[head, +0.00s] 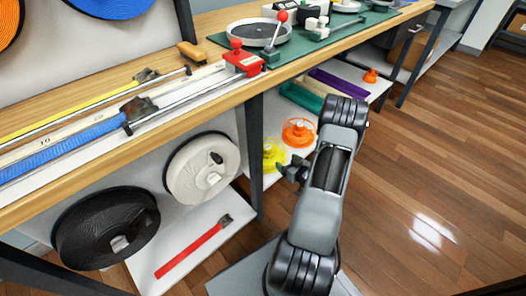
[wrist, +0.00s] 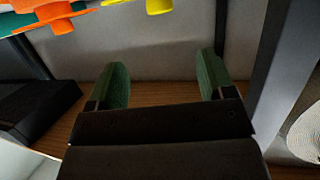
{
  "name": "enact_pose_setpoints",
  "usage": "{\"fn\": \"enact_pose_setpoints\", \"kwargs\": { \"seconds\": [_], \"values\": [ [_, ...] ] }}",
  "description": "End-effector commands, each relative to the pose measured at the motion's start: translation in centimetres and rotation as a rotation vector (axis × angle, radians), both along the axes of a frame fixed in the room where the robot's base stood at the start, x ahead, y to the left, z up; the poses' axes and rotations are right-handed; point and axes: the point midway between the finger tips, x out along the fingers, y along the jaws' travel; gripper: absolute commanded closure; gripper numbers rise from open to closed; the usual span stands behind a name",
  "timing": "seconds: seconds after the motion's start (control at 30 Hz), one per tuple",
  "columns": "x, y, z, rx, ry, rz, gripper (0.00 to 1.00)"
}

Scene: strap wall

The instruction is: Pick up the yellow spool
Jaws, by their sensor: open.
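The yellow spool (head: 270,154) sits on the white lower shelf under the bench, just beyond my gripper in the head view. Part of it also shows at the top edge of the wrist view (wrist: 157,6), cut off by the frame. My gripper (head: 285,172) is beside the spool on its near side, and the two look apart. In the wrist view my gripper (wrist: 162,82) has its two green fingers spread, with nothing between them. The exact gap to the spool cannot be told.
An orange spool (head: 299,132) sits right of the yellow one and also shows in the wrist view (wrist: 55,16). Green (head: 302,97) and purple (head: 330,83) items lie further back on the shelf. A dark bench leg (head: 254,155) stands just left. The wooden floor right is clear.

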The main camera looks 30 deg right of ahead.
Motion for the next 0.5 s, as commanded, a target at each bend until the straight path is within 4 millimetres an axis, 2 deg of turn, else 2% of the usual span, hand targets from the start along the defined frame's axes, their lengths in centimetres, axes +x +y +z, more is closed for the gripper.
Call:
{"fn": "enact_pose_setpoints", "kwargs": {
  "seconds": [0.3,0.5],
  "values": [
    [5.0,-0.2,-1.9,-0.001,-0.003,0.0,0.24],
    [7.1,-0.4,-2.5,0.0,-0.001,-0.004,0.24]
  ]
}}
